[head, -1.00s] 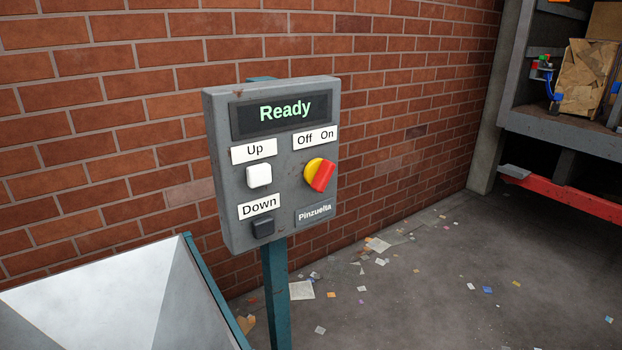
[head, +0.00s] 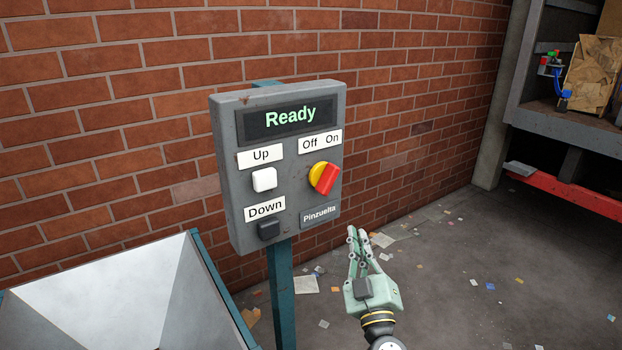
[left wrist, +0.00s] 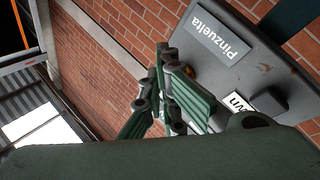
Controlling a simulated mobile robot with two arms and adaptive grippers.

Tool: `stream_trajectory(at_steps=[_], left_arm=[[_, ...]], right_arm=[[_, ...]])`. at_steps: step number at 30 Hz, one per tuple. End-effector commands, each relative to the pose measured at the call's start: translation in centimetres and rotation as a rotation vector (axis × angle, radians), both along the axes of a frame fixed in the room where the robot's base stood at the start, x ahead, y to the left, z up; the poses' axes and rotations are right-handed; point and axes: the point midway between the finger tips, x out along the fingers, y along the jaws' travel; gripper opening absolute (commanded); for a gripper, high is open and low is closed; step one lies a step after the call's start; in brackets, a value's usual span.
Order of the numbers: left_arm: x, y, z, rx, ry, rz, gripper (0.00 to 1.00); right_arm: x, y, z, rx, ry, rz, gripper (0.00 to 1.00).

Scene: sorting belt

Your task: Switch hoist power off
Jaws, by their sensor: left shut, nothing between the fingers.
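The grey control box (head: 238,225) stands on a teal post in front of the brick wall. Its display (head: 290,118) reads "Ready". My left gripper (head: 357,236) is shut and empty, pointing up, below and right of the box and apart from the switch in the picture. In the left wrist view the fingers (left wrist: 168,85) hide part of the box (left wrist: 262,70), and the switch is mostly hidden behind them. My right gripper is not in view.
A white "Up" button (head: 264,180) and a dark "Down" button (head: 269,229) are on the box's left side. A metal hopper (head: 100,300) stands at lower left. A red beam (head: 570,190) and shelf are at right. Scraps litter the floor.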

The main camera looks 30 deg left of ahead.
Motion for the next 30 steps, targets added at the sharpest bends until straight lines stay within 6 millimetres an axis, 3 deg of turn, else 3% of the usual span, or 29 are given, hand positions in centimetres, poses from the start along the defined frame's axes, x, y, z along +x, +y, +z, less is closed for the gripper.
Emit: stream_trajectory(at_steps=[1, 3, 7, 13, 24, 30], left_arm=[[-1.2, 1.7, 4.7, -0.110, -0.070, 0.082, 0.00], [-3.0, 3.6, 8.2, -0.261, -0.106, 0.170, 0.00], [-5.2, 4.9, 11.2, -0.492, -0.093, 0.232, 0.00], [-6.5, 4.6, 12.2, -0.650, -0.035, 0.223, 0.00], [-6.5, 4.6, 12.2, -0.660, -0.026, 0.222, 0.00], [-5.5, 6.2, 12.1, -0.657, -0.027, 0.225, 0.00]], right_arm=[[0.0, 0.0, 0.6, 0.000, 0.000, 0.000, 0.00], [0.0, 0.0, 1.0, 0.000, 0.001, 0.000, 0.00], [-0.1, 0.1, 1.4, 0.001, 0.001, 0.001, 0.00], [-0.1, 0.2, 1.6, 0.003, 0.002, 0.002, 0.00], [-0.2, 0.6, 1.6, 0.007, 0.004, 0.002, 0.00], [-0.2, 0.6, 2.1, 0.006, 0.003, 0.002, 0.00]])
